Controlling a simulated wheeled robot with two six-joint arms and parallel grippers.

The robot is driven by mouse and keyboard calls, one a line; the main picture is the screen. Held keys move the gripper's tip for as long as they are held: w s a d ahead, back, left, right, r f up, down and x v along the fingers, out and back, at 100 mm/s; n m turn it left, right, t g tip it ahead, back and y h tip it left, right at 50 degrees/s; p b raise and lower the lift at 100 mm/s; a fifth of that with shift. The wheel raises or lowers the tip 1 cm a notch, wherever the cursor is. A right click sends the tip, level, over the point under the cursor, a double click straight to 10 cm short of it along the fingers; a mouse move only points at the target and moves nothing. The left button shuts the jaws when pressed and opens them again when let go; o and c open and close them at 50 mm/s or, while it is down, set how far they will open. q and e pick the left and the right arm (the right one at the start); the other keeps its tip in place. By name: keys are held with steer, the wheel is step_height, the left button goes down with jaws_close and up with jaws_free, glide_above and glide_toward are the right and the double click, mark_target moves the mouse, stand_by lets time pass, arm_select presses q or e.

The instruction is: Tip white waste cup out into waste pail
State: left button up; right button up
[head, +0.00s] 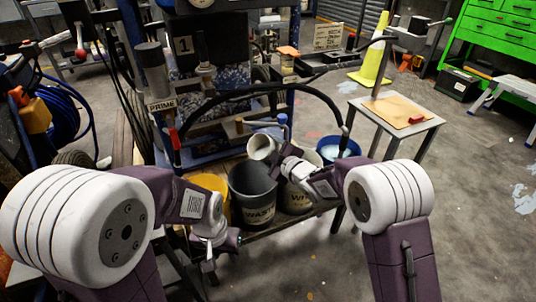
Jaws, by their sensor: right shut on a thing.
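The white waste cup (262,147) is tilted over on its side above the dark grey waste pail (250,184), which has "WAST" lettering on its front. The cup's mouth faces left and down; its contents cannot be made out. My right gripper (281,160) is shut on the cup from its right side. The pail's opening is dark inside, just below the cup. My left gripper (221,252) hangs low in front of the yellow pail (216,184), left of the waste pail. It looks open and empty, with its fingers apart.
A blue pail (338,152) is further right. A small metal table (397,108) stands at the right. The striper's black hose (262,88) arches behind the pails.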

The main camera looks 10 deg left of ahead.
steer(key=shift+f+n+t+b, duration=0.25)
steer(key=shift+n+t+b, duration=0.7)
steer(key=shift+b, duration=2.35)
steer(key=shift+r+n+g, duration=0.15)
steer(key=shift+n+g, duration=0.1)
steer(key=shift+d+b, duration=0.1)
steer(key=shift+b, duration=0.85)
steer(key=shift+s+n+b, duration=0.1)
steer(key=shift+n+b, duration=0.2)
steer(key=shift+b, duration=0.2)
steer(key=shift+f+t+b, duration=0.2)
steer(key=shift+t+b, duration=0.3)
steer(key=shift+b, duration=0.55)
steer(key=shift+n, duration=0.3)
